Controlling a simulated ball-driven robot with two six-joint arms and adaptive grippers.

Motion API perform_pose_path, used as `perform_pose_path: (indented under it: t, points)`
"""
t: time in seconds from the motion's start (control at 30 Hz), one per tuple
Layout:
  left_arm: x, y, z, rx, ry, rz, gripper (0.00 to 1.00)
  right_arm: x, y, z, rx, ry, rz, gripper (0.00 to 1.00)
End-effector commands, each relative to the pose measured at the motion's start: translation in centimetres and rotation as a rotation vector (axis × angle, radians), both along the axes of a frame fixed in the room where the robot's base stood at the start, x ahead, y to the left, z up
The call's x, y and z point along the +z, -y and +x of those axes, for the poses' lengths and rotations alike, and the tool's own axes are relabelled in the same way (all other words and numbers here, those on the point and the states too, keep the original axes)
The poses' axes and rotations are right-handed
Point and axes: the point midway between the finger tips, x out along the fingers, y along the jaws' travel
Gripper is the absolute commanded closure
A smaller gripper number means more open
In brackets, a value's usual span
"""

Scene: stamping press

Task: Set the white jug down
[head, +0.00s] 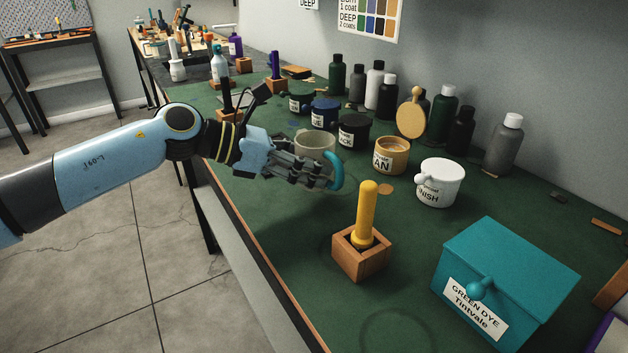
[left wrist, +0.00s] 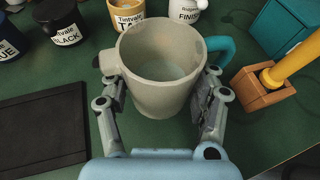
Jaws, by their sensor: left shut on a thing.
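The white jug (head: 315,143) is off-white with a teal handle (head: 337,172). My left gripper (head: 312,172) is shut on it, with one finger on each side of its wall. The jug is upright over the green bench top, and I cannot tell whether its base touches. In the left wrist view the jug (left wrist: 158,98) fills the middle, its mouth open and its inside looking empty. Its handle (left wrist: 220,48) points right there. In the head view my fingers hide its lower part. My right gripper is not in view.
Tan (head: 391,157) and black (head: 353,132) paint pots and a white FINISH pot (head: 438,184) stand behind the jug. A yellow-handled tool stands in a wooden block (head: 360,253) nearer. A teal GREEN DYE box (head: 515,265) stands at right. Bench between block and box is clear.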

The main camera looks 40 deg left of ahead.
Motion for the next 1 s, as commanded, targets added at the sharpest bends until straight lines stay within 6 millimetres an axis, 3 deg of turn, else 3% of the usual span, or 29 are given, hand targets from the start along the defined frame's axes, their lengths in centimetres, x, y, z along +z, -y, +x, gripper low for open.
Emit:
perform_pose_path:
  t: [0.23,0.37,0.67,0.7,0.87,1.0]
  points:
    - [-3.4,0.0,0.0,0.002,-0.002,-0.003,0.78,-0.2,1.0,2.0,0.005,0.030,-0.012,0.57]
    - [-3.7,0.1,0.0,-0.001,0.001,-0.001,0.78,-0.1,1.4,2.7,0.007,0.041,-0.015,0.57]
    - [-4.2,0.0,0.0,-0.001,0.000,0.000,0.78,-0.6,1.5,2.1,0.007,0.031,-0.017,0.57]
    - [-4.0,0.0,0.0,-0.001,0.000,0.000,0.34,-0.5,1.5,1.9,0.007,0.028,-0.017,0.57]
    - [-4.0,0.0,0.0,-0.001,0.000,0.000,0.15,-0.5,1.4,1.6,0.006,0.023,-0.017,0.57]
    - [-4.0,0.0,0.0,-0.001,0.000,0.000,0.15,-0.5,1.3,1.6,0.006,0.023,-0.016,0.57]
